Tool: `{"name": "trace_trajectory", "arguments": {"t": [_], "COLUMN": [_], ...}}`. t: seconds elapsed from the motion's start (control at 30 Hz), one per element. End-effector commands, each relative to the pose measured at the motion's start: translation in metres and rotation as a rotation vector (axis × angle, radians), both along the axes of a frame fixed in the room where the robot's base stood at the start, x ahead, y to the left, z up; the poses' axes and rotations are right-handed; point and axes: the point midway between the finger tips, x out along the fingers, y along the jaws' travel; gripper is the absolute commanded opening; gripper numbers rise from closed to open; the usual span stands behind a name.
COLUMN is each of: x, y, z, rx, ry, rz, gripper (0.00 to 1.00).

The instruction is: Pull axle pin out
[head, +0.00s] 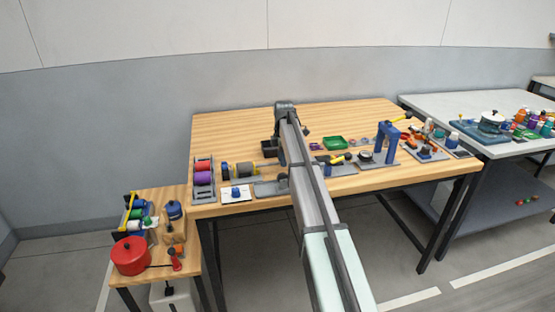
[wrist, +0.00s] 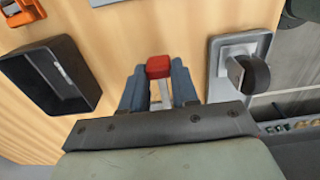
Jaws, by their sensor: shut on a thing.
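My gripper (wrist: 159,84) shows its two dark blue-grey fingers in the wrist view, shut on a pin with a red block head (wrist: 159,66) and a pale grey shank. The pin lies between the fingers, over bare wood and apart from the caster. The caster, a dark wheel (wrist: 254,74) in a grey bracket on a light plate (wrist: 217,84), is to the right, near the table edge. In the head view my arm covers the fingers and the pin. A grey plate with a grey part (head: 270,188), seemingly the caster, is near the front edge.
The wooden table (head: 225,130) has free room at the back left. Spools (head: 204,178), a green tray (head: 336,143) and a blue arch (head: 386,140) stand along it.

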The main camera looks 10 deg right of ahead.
Motion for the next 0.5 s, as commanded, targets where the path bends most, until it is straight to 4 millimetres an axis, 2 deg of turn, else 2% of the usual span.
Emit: {"name": "trace_trajectory", "arguments": {"t": [0.17,0.2,0.43,0.5], "x": [0.0003,0.0003,0.0002,0.0001], "y": [-0.0048,-0.0050,-0.0035,-0.0032], "z": [0.0003,0.0003,0.0002,0.0001], "rx": [-0.008,-0.008,-0.006,-0.006], "ry": [-0.001,-0.001,-0.001,0.000], "rz": [-0.004,-0.005,-0.004,-0.003], "gripper": [0.00,0.33,0.55,0.55]}}
